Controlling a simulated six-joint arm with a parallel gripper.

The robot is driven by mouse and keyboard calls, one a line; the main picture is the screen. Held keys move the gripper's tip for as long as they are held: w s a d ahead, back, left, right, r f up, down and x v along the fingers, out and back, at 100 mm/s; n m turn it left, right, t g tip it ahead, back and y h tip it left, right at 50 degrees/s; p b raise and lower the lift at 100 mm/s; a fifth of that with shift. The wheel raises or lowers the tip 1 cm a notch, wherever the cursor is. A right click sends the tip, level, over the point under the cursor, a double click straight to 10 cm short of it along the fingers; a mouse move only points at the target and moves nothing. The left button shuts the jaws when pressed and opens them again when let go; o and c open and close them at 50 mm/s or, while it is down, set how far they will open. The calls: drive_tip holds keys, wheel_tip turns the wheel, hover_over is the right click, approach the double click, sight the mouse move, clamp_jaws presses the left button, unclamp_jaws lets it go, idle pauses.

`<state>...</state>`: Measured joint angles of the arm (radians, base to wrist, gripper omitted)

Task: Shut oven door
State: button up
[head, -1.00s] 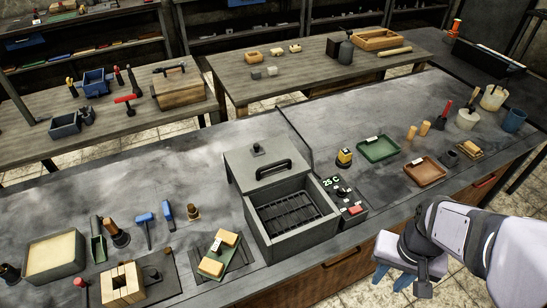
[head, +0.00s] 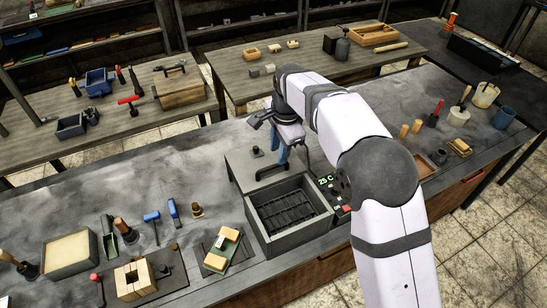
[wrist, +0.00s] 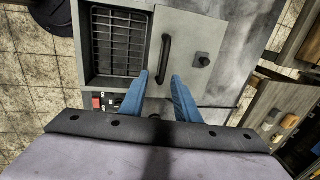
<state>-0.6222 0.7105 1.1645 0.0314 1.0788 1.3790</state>
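The oven (head: 285,232) is a grey box on the bench with its top open, showing a dark rack inside. Its flat grey door (head: 242,166) lies back behind the opening, with a black knob and a black bar handle (wrist: 165,58). The door also shows in the wrist view (wrist: 190,25), beside the open rack. My gripper (wrist: 160,78) has blue fingers, apart and empty. In the wrist view their tips lie on either side of the handle's near end; I cannot tell how far above it. In the head view my gripper (head: 279,160) is over the door's right part.
A control panel (head: 338,190) reading 25 C stands right of the oven. Several hand tools and a sand box (head: 68,255) are farther left. The bench behind the door is clear.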

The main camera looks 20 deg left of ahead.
sight(273, 166)
drive_tip(key=shift+w+a+f+p, duration=0.2)
drive_tip(key=shift+a+f+p, duration=0.25)
drive_tip(key=shift+f, duration=0.7)
drive_tip(key=shift+w+a+f+p, duration=0.2)
drive_tip(key=shift+f+p, duration=0.3)
drive_tip(key=shift+f, duration=0.7)
drive_tip(key=shift+w+a+f+p, duration=0.15)
drive_tip(key=shift+a+f+p, duration=0.3)
drive_tip(key=shift+f, duration=0.7)
drive_tip(key=shift+d, duration=0.1)
drive_tip(key=shift+c, duration=0.6)
clamp_jaws()
